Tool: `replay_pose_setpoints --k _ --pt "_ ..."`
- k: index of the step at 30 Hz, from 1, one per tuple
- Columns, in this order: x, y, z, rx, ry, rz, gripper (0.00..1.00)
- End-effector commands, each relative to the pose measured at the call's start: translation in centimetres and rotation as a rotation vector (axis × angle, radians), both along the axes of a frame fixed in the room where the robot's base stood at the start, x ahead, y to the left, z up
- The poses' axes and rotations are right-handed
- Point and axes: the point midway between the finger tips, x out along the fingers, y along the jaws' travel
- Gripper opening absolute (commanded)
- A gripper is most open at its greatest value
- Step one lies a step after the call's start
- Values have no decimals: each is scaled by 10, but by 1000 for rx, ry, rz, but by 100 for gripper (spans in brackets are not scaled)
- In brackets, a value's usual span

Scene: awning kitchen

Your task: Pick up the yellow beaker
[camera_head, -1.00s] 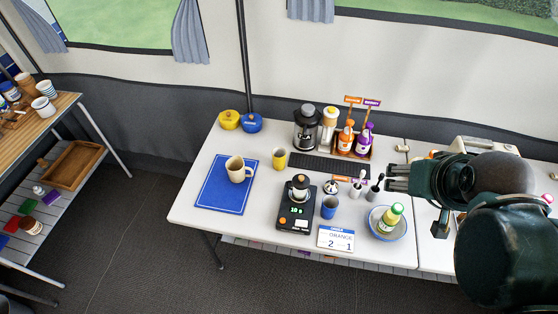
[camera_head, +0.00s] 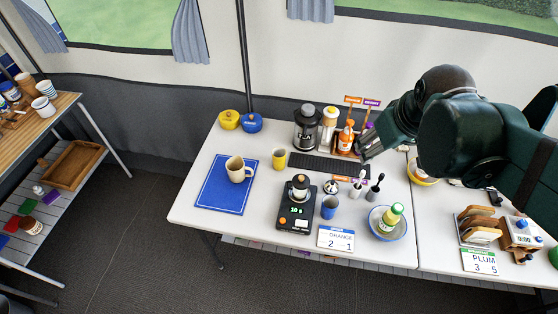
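The yellow beaker (camera_head: 279,158) stands upright on the white table, just right of the blue mat (camera_head: 220,187) and left of the dark ribbed mat (camera_head: 323,167). A cream mug (camera_head: 238,169) stands on the blue mat to its left. My gripper (camera_head: 364,147) is in the air to the right of the beaker, well apart from it, in front of the purple bottle. Its fingers are small and dark here, and I cannot tell how far apart they are.
A black scale (camera_head: 297,213) with a small jar stands in front of the beaker, with a blue cup (camera_head: 329,207) to its right. A black grinder (camera_head: 306,127) and an orange bottle (camera_head: 346,136) stand behind. A bowl (camera_head: 375,224) holds a green-capped bottle. The table's front left is clear.

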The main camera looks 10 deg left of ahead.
Motion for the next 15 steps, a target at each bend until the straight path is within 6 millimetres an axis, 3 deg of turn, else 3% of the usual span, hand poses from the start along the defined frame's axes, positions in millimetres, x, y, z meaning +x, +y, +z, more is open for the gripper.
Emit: replay_pose_setpoints --k 15 --pt "60 58 -24 -99 87 278 51"
